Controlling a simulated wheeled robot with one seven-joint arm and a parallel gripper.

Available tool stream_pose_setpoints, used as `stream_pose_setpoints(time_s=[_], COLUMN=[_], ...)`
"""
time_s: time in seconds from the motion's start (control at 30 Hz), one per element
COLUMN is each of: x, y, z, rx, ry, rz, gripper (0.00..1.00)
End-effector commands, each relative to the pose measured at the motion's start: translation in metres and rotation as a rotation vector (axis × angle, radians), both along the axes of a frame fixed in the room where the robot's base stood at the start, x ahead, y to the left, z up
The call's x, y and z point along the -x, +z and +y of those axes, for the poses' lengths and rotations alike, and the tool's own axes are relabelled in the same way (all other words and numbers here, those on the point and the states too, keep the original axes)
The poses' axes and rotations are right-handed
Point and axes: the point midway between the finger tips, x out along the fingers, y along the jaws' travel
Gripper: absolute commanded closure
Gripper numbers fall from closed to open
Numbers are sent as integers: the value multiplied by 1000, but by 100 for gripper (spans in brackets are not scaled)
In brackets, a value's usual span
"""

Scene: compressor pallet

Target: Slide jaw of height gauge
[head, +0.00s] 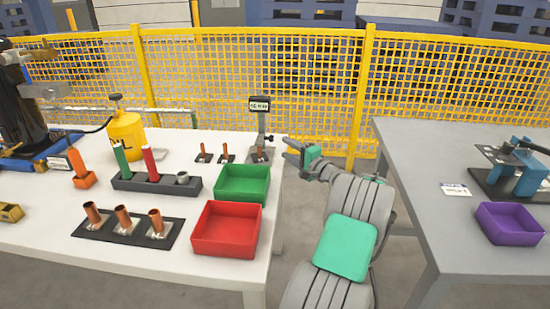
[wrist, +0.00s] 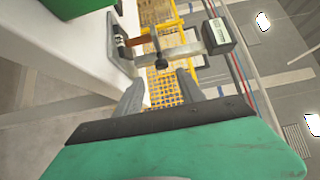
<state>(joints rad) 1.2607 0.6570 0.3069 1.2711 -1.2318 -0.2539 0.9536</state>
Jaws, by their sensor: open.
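The height gauge (head: 262,127) stands upright at the right rear edge of the white table, with a dark display head on top. A short copper piece (head: 260,151) stands at its base. In the wrist view the gauge lies across the top, with its display head (wrist: 218,35) at the right, and a dark knob (wrist: 161,63) shows on it in front of the fingers. My gripper (head: 287,148) is just right of the gauge, fingers pointing toward it. In the wrist view my gripper (wrist: 160,77) is open and empty, apart from the gauge. The gauge's jaw is hard to make out.
Green (head: 242,184) and red (head: 227,230) bins sit on the white table, with copper tubes (head: 123,219) in a black holder. A grey table (head: 450,220) at right bears a purple bin (head: 508,222). Yellow mesh fencing (head: 250,60) runs behind; a floor gap separates the tables.

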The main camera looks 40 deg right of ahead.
Motion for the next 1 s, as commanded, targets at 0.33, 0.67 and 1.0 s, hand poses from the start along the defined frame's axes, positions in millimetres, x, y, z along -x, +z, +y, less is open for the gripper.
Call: stream_pose_setpoints(time_s=[0.33,0.67,1.0], x=[-58,-75,-75], y=[1,3,3], z=[-6,-9,-9], rx=[3,2,3], ry=[2,-1,-1], rz=[-3,-1,-1], gripper=[54,54,76])
